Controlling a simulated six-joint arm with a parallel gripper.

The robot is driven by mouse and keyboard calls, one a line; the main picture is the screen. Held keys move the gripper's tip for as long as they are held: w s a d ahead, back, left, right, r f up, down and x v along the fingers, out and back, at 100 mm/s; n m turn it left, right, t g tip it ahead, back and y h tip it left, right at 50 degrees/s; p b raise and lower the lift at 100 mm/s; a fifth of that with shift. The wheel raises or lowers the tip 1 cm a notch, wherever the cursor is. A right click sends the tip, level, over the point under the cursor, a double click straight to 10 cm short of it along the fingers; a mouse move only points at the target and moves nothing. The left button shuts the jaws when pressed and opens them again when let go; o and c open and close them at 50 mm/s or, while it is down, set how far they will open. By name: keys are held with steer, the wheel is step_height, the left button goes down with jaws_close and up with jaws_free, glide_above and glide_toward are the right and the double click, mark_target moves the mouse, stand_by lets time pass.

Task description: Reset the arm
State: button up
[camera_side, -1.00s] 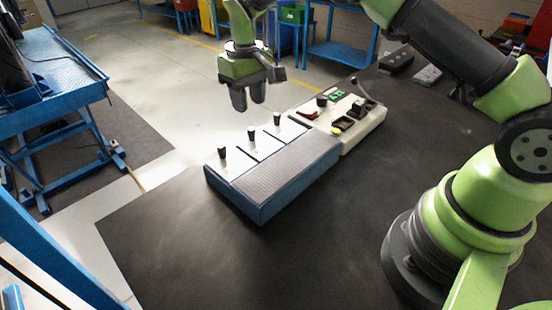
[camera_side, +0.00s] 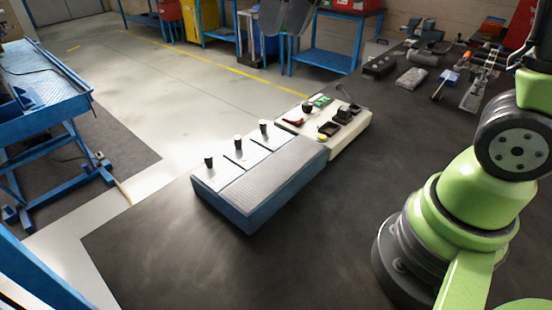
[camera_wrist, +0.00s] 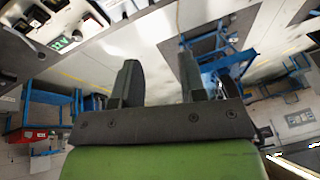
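My gripper (camera_wrist: 157,64) shows in the wrist view with its two dark fingers apart and nothing between them. In the side view a dark grey part, which may belong to my arm, hangs at the top edge, and the gripper cannot be made out clearly. The panel also shows partly at the wrist view's top left.
The dark table (camera_side: 200,265) is clear in front of the box. Grey blocks and small fixtures (camera_side: 411,78) lie at the table's back right. A blue workbench (camera_side: 45,90) stands at left on the floor, and blue racks stand behind.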

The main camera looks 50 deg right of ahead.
steer(key=s+m+t, duration=0.1)
steer(key=s+t, duration=0.2)
steer(key=s, duration=1.2)
steer(key=shift+a+f+m+y, duration=0.15)
steer(key=shift+a+m+y, duration=0.05)
steer(key=shift+m+y, duration=0.2)
steer(key=shift+s, duration=0.1)
steer(key=shift+c, duration=0.2)
